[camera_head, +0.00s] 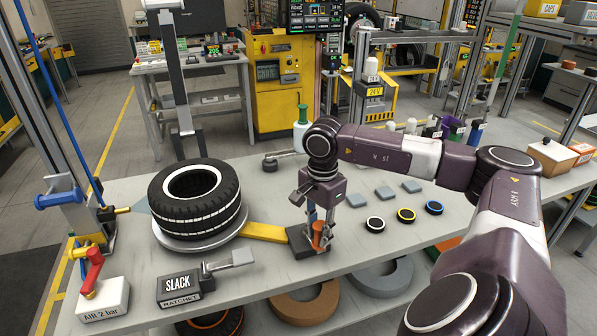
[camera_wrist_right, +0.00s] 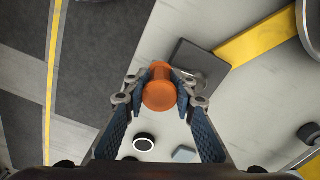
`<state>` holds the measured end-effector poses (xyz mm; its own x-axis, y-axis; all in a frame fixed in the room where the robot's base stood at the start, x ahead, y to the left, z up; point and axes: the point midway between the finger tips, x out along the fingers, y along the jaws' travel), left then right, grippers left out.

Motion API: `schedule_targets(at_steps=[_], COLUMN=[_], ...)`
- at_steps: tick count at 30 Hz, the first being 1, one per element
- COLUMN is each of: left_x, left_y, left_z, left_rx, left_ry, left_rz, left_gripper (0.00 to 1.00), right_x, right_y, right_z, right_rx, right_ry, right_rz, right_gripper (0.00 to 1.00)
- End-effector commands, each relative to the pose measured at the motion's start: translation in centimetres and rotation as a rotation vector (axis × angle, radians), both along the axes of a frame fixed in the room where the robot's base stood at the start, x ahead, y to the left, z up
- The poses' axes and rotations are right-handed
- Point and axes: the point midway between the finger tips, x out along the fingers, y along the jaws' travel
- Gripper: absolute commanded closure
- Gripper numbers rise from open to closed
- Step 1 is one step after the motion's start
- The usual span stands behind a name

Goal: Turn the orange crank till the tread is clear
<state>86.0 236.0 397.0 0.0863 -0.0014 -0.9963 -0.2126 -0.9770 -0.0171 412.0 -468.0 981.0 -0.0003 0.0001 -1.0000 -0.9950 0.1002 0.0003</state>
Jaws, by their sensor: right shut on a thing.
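The orange crank handle (camera_head: 318,238) stands by a dark block (camera_head: 299,241) near the table's front middle. My right gripper (camera_head: 320,226) points down and is shut on the handle. In the right wrist view the handle (camera_wrist_right: 160,92) sits between the two blue fingertips (camera_wrist_right: 160,84), one on each side. A yellow bar (camera_head: 265,232) runs from the dark block to the round plate (camera_head: 205,243) under the tyre. The black tyre (camera_head: 197,200) lies flat, with white dashes around its tread. Contact between bar and tread cannot be told. My left gripper is out of view.
A SLACK RATCHET box (camera_head: 180,287) with a grey lever and an AIR 2 bar box (camera_head: 103,300) with a red handle stand front left. Small rings (camera_head: 405,215) and grey pads (camera_head: 385,192) lie to the right. A green-topped post (camera_head: 301,130) stands behind my gripper.

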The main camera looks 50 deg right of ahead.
Motion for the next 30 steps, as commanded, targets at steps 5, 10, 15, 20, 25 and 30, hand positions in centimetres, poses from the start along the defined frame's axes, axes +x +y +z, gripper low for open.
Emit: schedule_targets(at_steps=[5, 10, 15, 20, 25, 30], left_x=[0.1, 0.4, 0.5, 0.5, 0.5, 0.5], left_y=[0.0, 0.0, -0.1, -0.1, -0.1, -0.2], left_z=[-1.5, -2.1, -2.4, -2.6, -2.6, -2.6], left_rx=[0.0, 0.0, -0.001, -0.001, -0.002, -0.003], left_ry=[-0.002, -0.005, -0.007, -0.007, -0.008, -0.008], left_rz=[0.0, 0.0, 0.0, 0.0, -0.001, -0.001], left_gripper=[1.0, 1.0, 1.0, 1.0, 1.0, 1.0], right_x=[-0.3, -0.4, -0.5, -0.5, -0.5, -0.5], right_y=[-1.0, -1.6, -2.1, -2.3, -2.4, -2.4], right_z=[-0.2, -0.1, 0.0, 0.1, 0.1, 0.2], right_rx=[-0.001, -0.001, -0.001, 0.0, 0.0, -0.001], right_ry=[-0.004, -0.004, -0.005, -0.004, -0.004, -0.004], right_rz=[0.134, 0.239, 0.309, 0.344, 0.357, 0.357], right_gripper=[1.0, 1.0, 1.0, 1.0, 1.0, 1.0])
